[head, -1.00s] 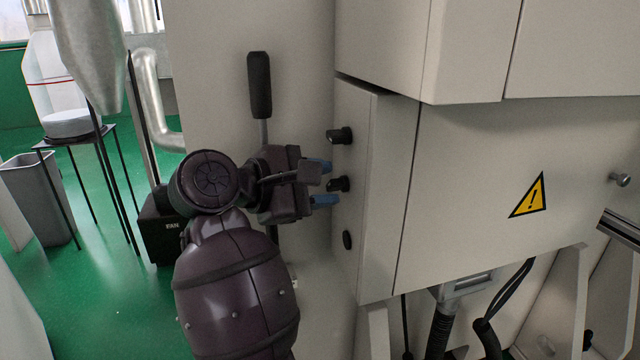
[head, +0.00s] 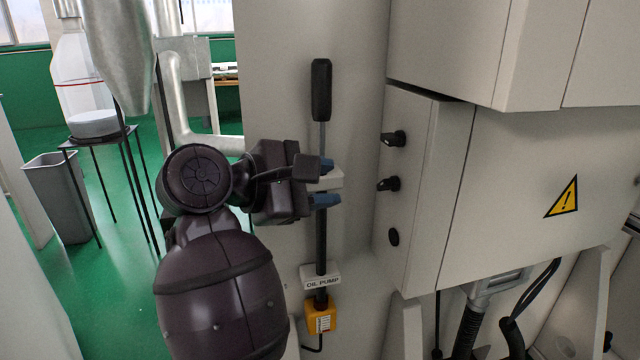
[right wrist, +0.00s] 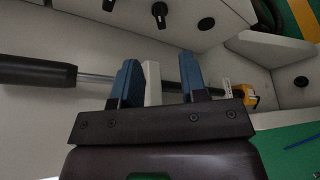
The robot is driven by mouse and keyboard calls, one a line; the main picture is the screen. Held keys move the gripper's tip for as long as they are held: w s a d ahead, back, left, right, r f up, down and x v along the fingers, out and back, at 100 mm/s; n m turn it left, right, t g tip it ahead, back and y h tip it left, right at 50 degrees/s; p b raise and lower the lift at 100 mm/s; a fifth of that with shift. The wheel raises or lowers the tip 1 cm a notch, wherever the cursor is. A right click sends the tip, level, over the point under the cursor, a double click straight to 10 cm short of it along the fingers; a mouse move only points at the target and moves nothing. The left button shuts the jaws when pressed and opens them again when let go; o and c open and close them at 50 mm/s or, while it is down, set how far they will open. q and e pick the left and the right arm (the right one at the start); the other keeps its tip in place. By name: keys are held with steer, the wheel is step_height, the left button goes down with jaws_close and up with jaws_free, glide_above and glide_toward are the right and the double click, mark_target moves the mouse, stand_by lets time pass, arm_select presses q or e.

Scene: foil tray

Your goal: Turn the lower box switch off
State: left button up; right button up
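The grey box carries two dark knob switches on its narrow left face. The lower box switch (head: 389,184) sits below the upper switch (head: 395,138) and above a round black button (head: 393,237). My right gripper (head: 327,183) is left of the lower switch at about its height, apart from it, with its blue fingertips spread and empty. In the right wrist view, the open fingers (right wrist: 160,80) point towards the box, and the lower switch (right wrist: 160,13) shows at the top, beyond the gap. The upper switch (right wrist: 62,13) is to its left. My left gripper is not in view.
A black-handled lever (head: 321,90) stands behind the fingers, with an "OIL PUMP" label (head: 321,281) and a yellow-orange block (head: 320,315) below. A cabinet overhangs the box. A bin (head: 60,195) and stand are at the left on green floor.

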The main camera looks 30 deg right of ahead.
steer(key=shift+a, duration=0.25)
